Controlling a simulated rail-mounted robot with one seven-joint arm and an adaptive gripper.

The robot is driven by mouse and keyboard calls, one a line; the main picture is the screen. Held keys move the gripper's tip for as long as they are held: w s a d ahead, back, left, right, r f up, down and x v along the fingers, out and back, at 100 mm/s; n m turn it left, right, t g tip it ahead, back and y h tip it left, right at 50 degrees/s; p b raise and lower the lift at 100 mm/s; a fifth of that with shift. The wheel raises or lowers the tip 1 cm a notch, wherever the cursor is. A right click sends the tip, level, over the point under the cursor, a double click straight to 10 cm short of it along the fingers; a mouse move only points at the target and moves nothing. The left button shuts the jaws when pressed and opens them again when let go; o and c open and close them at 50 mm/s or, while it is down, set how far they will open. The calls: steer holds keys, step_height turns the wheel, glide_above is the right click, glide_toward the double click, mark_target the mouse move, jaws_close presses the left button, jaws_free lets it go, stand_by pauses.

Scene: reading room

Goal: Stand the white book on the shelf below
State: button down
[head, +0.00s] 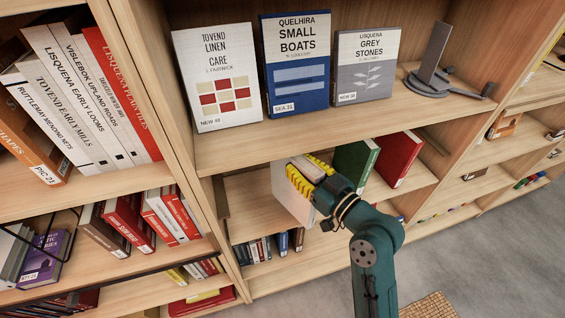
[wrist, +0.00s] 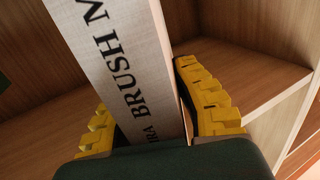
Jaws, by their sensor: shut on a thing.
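A white book (head: 284,198) is at the left part of the shelf below (head: 240,187) the display shelf. In the wrist view the book's pale spine (wrist: 115,45) shows black lettering including "BRUSH". My gripper (head: 308,176) has yellow fingers shut on the book, one on each side of it; the wrist view shows the fingers (wrist: 150,110) flanking the spine. The gripper and arm hide part of the book in the head view. I cannot tell whether its bottom edge touches the shelf.
A green book (head: 355,165) and a red book (head: 399,158) stand on the same shelf to the right. Above, a white book (head: 217,78), a blue book (head: 296,65) and a grey book (head: 367,66) face out beside a grey bookend (head: 433,55). Small books (head: 262,248) stand lower down.

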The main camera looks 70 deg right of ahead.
mark_target(281, 162)
steer(key=w+d+f+b, duration=0.2)
steer(key=w+d+f, duration=0.1)
steer(key=w, duration=0.2)
steer(key=shift+w, duration=0.35)
steer(key=shift+f, duration=0.1)
steer(key=shift+f+b, duration=0.15)
steer(key=shift+b, duration=0.25)
steer(key=c, duration=1)
jaws_free()
steer(key=shift+f, duration=0.2)
steer(key=shift+o, duration=0.2)
